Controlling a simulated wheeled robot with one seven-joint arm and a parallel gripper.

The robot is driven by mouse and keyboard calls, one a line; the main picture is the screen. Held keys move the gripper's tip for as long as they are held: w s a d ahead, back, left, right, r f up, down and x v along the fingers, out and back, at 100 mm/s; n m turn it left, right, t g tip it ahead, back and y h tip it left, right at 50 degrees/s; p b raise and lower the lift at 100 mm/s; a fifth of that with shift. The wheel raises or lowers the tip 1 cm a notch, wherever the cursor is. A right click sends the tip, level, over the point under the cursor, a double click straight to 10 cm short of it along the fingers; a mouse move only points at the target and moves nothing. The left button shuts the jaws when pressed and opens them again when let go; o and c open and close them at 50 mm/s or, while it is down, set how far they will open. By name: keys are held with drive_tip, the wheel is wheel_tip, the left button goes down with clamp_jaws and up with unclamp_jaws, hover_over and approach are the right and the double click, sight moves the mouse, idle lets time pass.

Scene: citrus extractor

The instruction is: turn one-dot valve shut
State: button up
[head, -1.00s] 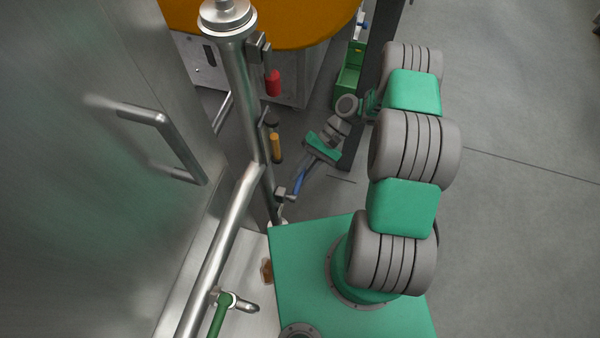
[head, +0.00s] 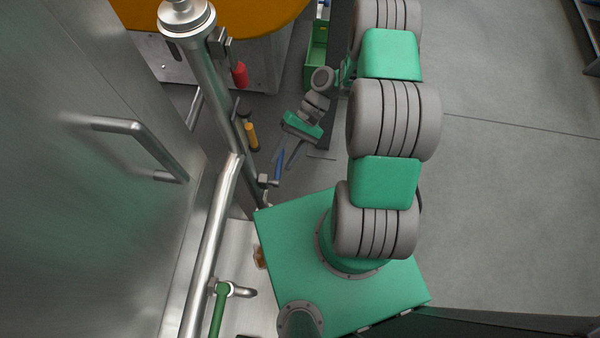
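Several valve handles sit along the steel pipe (head: 212,85): red (head: 240,75), orange (head: 251,136), blue (head: 279,164) and, lower down, green (head: 219,308). No dot marks can be made out, so I cannot tell which is the one-dot valve. The blue handle points up the picture from its small grey valve body (head: 268,181). My gripper (head: 287,153) is just above and around the top of the blue handle in the picture. Its two dark fingers look parted. I cannot tell whether they touch the handle.
A steel door with a bar handle (head: 130,127) fills the left. A slanting steel pipe (head: 208,255) runs in front of it. An orange round surface (head: 215,15) and a green crate (head: 316,65) are at the back. The floor at right is clear.

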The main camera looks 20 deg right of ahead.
drive_tip(key=s+d+r+p, duration=0.2)
drive_tip(key=s+r, duration=0.5)
drive_tip(key=s, duration=0.4)
drive_tip(key=shift+s+p, duration=0.2)
drive_tip(key=shift+p, duration=0.3)
drive_tip(key=shift+d, duration=0.1)
